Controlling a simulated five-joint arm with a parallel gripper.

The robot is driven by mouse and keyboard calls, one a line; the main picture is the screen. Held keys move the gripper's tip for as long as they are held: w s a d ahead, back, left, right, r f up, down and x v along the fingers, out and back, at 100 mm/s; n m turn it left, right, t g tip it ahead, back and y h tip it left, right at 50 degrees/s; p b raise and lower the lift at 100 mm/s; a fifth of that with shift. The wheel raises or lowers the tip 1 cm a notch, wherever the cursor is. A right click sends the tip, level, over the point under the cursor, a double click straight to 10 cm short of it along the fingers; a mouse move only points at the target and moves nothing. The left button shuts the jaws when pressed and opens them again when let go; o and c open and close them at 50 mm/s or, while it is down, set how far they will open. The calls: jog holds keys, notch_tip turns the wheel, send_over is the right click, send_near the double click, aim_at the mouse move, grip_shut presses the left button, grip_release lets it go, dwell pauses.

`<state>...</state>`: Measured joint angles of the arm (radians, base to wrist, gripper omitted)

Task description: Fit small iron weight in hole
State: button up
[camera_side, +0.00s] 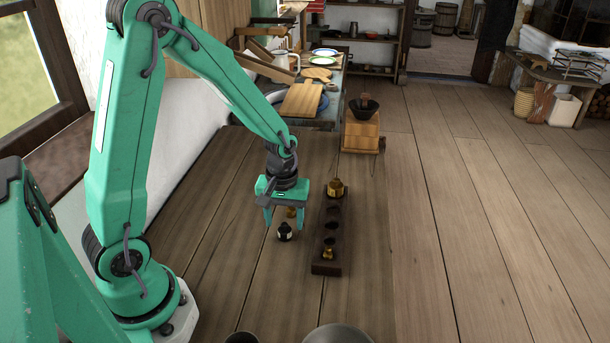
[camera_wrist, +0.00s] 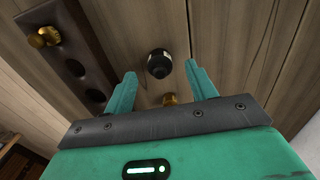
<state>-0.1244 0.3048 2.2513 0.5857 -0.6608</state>
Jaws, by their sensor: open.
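The small iron weight, black with a pale band (camera_side: 284,232), stands on the wooden table. It also shows in the wrist view (camera_wrist: 159,63), in line with the gap between the fingertips. My gripper (camera_side: 284,225) is open and points down, with its fingers on either side of the iron weight and apart from it. In the wrist view the open fingers (camera_wrist: 160,70) hold nothing. A dark wooden block with a row of holes (camera_side: 318,268) lies right of my gripper. A large brass weight (camera_side: 336,188) sits at its far end and a small brass one (camera_side: 328,253) near its near end; holes between look empty.
Another brass weight (camera_side: 291,212) stands just behind the iron weight; in the wrist view it (camera_wrist: 169,99) is close to my gripper's body. A wooden grinder (camera_side: 361,133) stands behind the block. Round metal vessels (camera_side: 338,334) are at the near edge. The table around is bare.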

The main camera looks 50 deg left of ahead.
jog(key=shift+f, duration=1)
jog(key=c, duration=1.2)
jog(key=shift+r, duration=0.1)
jog(key=shift+r, duration=0.65)
notch_tip(320, 180, up, 3)
jog(key=shift+d+f, duration=0.1)
jog(key=s+d+r, duration=0.4)
jog(key=d+r, duration=0.2)
jog(key=d, duration=0.4)
jog(key=shift+s+d+r, duration=0.25)
jog(key=shift+s+r, duration=0.1)
